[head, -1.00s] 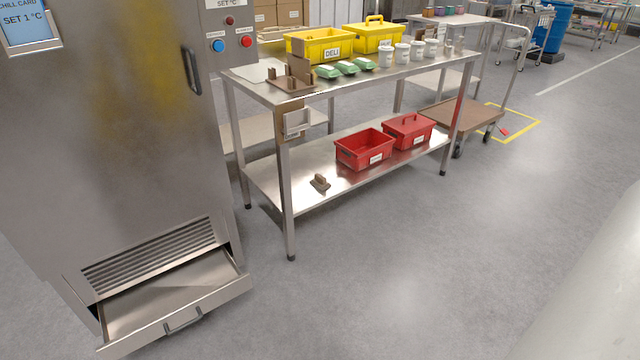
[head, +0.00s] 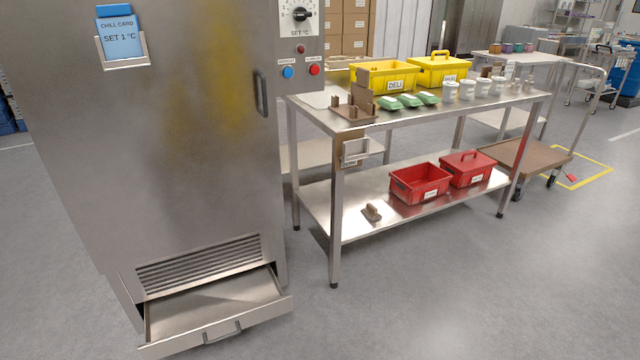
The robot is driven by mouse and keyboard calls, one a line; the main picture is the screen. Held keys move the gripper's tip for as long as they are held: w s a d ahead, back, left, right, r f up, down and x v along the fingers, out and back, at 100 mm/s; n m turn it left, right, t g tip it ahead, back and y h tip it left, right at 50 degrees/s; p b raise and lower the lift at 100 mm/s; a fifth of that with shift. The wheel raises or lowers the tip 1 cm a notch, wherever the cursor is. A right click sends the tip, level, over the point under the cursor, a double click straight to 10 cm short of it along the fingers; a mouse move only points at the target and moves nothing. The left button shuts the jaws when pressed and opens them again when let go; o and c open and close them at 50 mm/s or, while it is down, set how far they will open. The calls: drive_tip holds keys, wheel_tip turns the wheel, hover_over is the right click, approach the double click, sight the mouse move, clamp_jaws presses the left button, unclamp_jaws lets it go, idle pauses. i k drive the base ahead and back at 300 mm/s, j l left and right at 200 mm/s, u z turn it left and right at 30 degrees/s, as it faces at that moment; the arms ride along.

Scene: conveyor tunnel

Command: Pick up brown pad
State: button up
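A small brown pad (head: 372,211) with a raised grip on top lies on the lower shelf (head: 345,228) of the steel table, toward its left front part. It stands apart from the red boxes to its right. My gripper is not in the head view, so I cannot see whether it is open or shut.
An open red box (head: 420,184) and a lidded red box (head: 468,168) share the lower shelf. The tabletop holds yellow boxes (head: 382,76), green cartons (head: 408,100), white cups and a brown rack (head: 354,108). A steel cabinet (head: 190,160) with its bottom drawer (head: 215,308) out stands left. Front floor is clear.

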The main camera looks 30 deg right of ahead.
sight(371, 211)
drive_tip(key=i+l, duration=1.15)
drive_tip(key=l, duration=0.15)
drive_tip(key=i+l, duration=0.15)
drive_tip(key=l, duration=0.2)
drive_tip(key=i+l, duration=0.3)
drive_tip(key=l, duration=0.25)
drive_tip(key=i+l, duration=0.1)
drive_tip(key=l, duration=1.15)
drive_tip(key=i+l, duration=0.1)
drive_tip(key=l, duration=0.4)
drive_tip(key=j+z, duration=0.15)
drive_tip(key=j, duration=0.15)
drive_tip(key=k+j+z, duration=0.1)
drive_tip(key=j, duration=0.2)
drive_tip(key=l+u, duration=0.15)
drive_tip(key=l, duration=0.3)
